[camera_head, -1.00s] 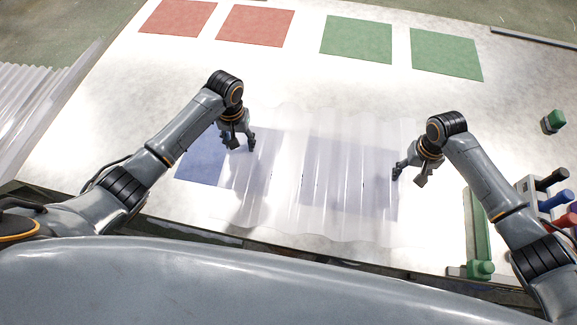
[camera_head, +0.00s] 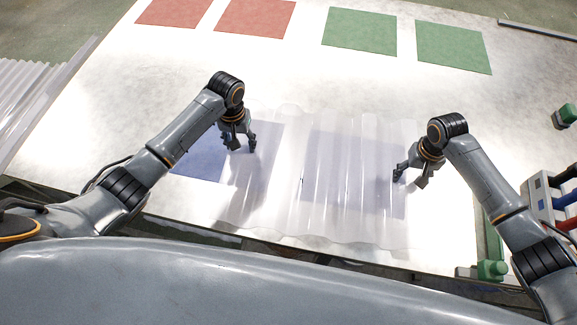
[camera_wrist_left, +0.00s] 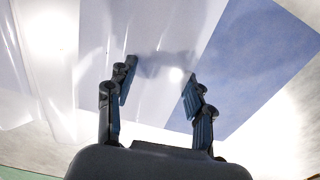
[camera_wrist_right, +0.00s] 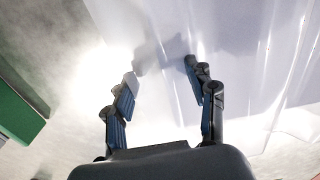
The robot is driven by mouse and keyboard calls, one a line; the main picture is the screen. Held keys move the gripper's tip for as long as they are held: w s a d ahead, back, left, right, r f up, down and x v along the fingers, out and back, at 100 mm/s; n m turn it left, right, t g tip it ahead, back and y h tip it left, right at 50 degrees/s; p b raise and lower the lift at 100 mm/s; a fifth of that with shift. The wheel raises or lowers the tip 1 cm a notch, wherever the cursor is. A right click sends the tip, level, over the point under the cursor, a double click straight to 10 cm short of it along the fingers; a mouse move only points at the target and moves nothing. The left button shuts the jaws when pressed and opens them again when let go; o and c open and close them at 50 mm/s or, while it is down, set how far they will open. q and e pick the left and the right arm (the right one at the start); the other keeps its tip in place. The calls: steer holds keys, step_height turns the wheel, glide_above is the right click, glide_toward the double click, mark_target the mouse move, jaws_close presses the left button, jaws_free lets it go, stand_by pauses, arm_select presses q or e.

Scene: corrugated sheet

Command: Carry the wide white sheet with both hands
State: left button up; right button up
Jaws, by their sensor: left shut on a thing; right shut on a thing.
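The wide corrugated sheet (camera_head: 300,180), whitish and see-through, lies flat between my two grippers over the white table. Blue squares show beside and through it; one blue square (camera_head: 200,158) sticks out at its left. My left gripper (camera_head: 240,146) is shut on the sheet's left edge, and my right gripper (camera_head: 401,174) is shut on its right edge. The sheet also shows between the fingers in the left wrist view (camera_wrist_left: 105,60) and the right wrist view (camera_wrist_right: 235,40). I cannot tell its exact height above the table.
Two red squares (camera_head: 255,17) and two green squares (camera_head: 360,31) lie at the table's far side. More corrugated sheets (camera_head: 30,95) lie at the left. A tool rack (camera_head: 542,200) and a green clamp-like piece (camera_head: 492,268) stand at the right.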

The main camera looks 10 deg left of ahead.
arm_select(q)
steer(key=o, duration=1.2)
steer(key=shift+d, duration=0.35)
arm_select(e)
steer(key=o, duration=1.2)
steer(key=shift+a, duration=0.35)
arm_select(q)
steer(key=shift+o, duration=1.3)
arm_select(e)
steer(key=shift+o, duration=1.2)
arm_select(q)
steer(key=shift+a, duration=0.2)
arm_select(e)
steer(key=shift+d, duration=0.15)
steer(key=shift+d+f, duration=0.1)
steer(key=shift+d, duration=0.1)
steer(key=shift+r, duration=0.3)
arm_select(q)
step_height(320, 180, up, 12)
arm_select(e)
step_height(320, 180, up, 12)
steer(key=shift+f, duration=0.25)
